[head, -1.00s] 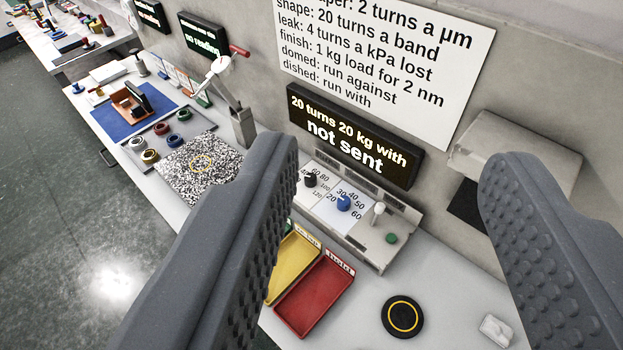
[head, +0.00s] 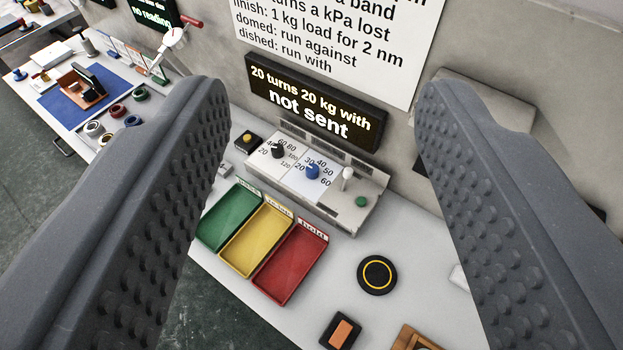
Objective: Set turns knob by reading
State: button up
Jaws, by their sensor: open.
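The control box (head: 352,213) stands on the bench against the wall, with two numbered dials on its sloped top. The black knob (head: 278,151) is on the left dial, marked 20 to 120. The blue knob (head: 312,171) is on the right dial, marked 20 to 60. To their right are a white-tipped lever (head: 346,174) and a green button (head: 361,201). The display (head: 316,103) above reads "20 turns 20 kg with not sent". My gripper (head: 325,100) is open and empty, its fingers widely framing the box without touching the knobs.
Green (head: 229,217), yellow (head: 256,240) and red (head: 290,264) trays lie in front of the box. A black disc with a yellow ring (head: 377,275) sits to the right. A wall sign (head: 330,40) lists turn rules, partly cut off. A yellow button (head: 247,139) stands left of the box.

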aim_at(278, 152)
jog(key=k, duration=1.2)
jog(key=u, duration=0.4)
jog(key=i, duration=1.7)
jog(key=z, duration=0.35)
